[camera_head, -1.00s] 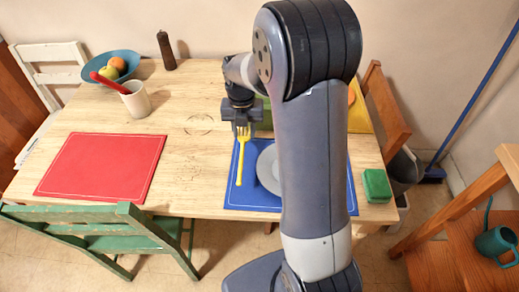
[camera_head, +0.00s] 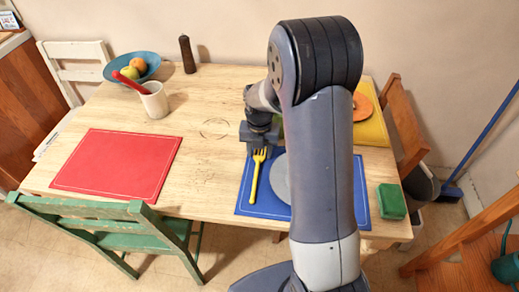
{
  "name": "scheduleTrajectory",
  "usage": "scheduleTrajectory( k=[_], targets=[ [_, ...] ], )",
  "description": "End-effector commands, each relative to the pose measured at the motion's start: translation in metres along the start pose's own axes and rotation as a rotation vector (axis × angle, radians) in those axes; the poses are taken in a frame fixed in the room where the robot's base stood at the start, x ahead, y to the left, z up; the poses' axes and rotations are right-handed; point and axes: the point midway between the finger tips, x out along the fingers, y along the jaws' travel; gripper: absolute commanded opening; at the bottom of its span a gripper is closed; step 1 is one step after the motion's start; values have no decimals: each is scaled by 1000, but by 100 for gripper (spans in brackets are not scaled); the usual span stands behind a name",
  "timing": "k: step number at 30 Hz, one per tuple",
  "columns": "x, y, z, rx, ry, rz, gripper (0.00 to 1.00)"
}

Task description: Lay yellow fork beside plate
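The yellow fork (camera_head: 256,178) is over the left part of the blue placemat (camera_head: 326,200), tines toward the back and handle toward the front. The grey plate (camera_head: 280,179) is just right of the fork, on the same mat; my arm hides its right part. My gripper (camera_head: 259,148) points down at the fork's tine end. I cannot tell whether its fingers grip the fork, or whether the fork rests fully on the mat.
A red placemat (camera_head: 117,165) lies at left. A cup (camera_head: 154,101), a blue fruit bowl (camera_head: 132,69) and a dark mill (camera_head: 187,55) stand behind. A green sponge (camera_head: 391,202) sits at the right edge. The table's middle is clear.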

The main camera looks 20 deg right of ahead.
Motion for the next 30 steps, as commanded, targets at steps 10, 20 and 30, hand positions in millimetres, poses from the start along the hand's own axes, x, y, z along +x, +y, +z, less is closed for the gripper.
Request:
scheduleTrajectory(
  k=[10,20,30],
  targets=[
    [0,0,0,0,0,0,56],
    [-41,0,1,0,-6,2,56],
    [-107,0,1,0,-3,1,56]
  ],
)
